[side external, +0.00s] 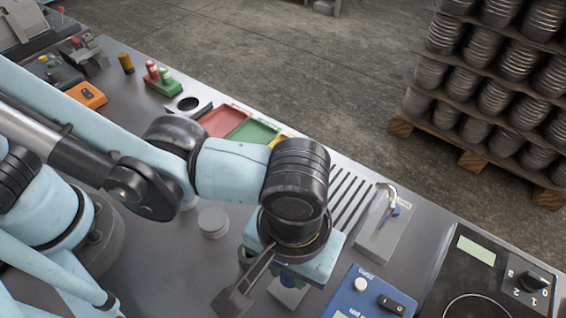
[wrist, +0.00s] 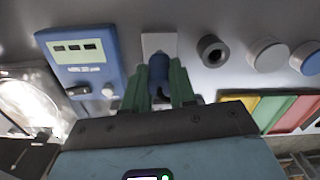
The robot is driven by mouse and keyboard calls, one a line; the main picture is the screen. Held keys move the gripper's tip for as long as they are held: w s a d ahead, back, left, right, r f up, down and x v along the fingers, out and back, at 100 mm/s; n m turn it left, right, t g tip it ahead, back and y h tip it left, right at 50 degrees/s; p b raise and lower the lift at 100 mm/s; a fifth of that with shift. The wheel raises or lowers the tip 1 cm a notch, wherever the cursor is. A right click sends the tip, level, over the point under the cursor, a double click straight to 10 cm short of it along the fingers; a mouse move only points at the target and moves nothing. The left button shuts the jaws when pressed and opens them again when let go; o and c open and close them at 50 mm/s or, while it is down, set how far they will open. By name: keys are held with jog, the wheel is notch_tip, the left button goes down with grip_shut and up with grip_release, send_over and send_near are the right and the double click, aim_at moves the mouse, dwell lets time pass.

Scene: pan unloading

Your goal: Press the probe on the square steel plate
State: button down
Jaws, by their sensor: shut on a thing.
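My gripper (wrist: 158,80), with green fingers, is shut on the blue probe (wrist: 158,67) in the wrist view. The probe lies in line with the square steel plate (wrist: 158,43), a pale square on the bench just beyond the fingertips. It covers the plate's near part, and I cannot tell whether its tip touches. In the side external view my wrist hides most of the gripper; a small part of the pale plate (side external: 286,295) shows below it. The probe is not clear there.
A blue meter box (wrist: 80,55) stands left of the plate in the wrist view. A dark ring (wrist: 212,50) and round discs (wrist: 266,56) lie to the right. Coloured trays (side external: 252,131), a slotted panel (side external: 348,195) and a hotplate (side external: 490,280) share the bench.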

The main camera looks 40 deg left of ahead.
jog(key=shift+f, duration=0.5)
dwell(1.3)
jog(key=shift+r, duration=2.55)
